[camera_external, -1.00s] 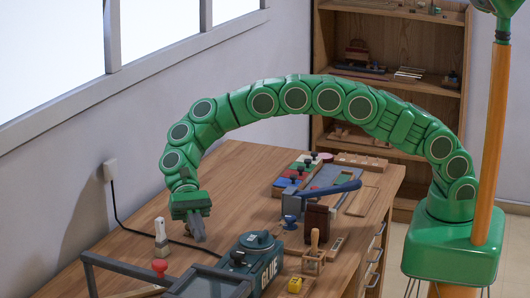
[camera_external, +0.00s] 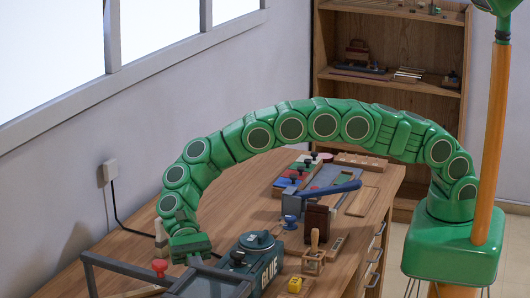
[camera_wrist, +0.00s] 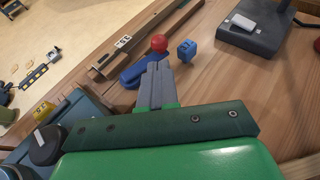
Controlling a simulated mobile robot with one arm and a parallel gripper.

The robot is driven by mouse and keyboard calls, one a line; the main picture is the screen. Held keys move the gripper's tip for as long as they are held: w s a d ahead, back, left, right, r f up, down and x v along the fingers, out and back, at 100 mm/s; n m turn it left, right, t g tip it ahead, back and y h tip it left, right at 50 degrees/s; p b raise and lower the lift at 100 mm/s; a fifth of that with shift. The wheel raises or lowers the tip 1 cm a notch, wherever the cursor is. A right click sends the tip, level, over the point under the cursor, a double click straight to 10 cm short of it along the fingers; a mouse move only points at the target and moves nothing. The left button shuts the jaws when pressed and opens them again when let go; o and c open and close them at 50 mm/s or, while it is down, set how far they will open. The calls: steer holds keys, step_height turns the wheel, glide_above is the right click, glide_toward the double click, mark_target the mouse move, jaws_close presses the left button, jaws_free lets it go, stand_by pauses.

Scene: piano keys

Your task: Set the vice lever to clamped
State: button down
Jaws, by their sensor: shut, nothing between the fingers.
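My gripper (camera_external: 190,256) is low over the near left part of the workbench, and its fingertips are partly hidden behind a dark frame in the external view. In the wrist view its grey fingers (camera_wrist: 156,72) are together with nothing between them. A red ball knob (camera_wrist: 159,43) shows just beyond the fingertips, near a flat blue part (camera_wrist: 136,74).
A small blue block (camera_wrist: 187,49) is close to the right of the red knob. The teal glue box (camera_external: 252,258) stands right of my gripper. The dark frame (camera_external: 92,262) is in front. A yellow block (camera_external: 295,285) lies near the bench's front edge. A bookcase is behind.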

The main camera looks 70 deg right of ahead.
steer(key=x, duration=0.7)
steer(key=shift+s, duration=0.1)
steer(key=shift+s+a+f, duration=0.1)
steer(key=shift+a, duration=0.05)
steer(key=shift+s+a+f+n+g+h, duration=0.15)
steer(key=shift+s+a+n+g+h, duration=0.15)
steer(key=shift+a+n+g, duration=0.1)
steer(key=shift+s+a, duration=0.25)
steer(key=shift+s, duration=0.45)
steer(key=w+a+v, duration=0.1)
steer(key=v, duration=1.4)
steer(key=shift+w, duration=0.25)
steer(key=shift+a, duration=0.1)
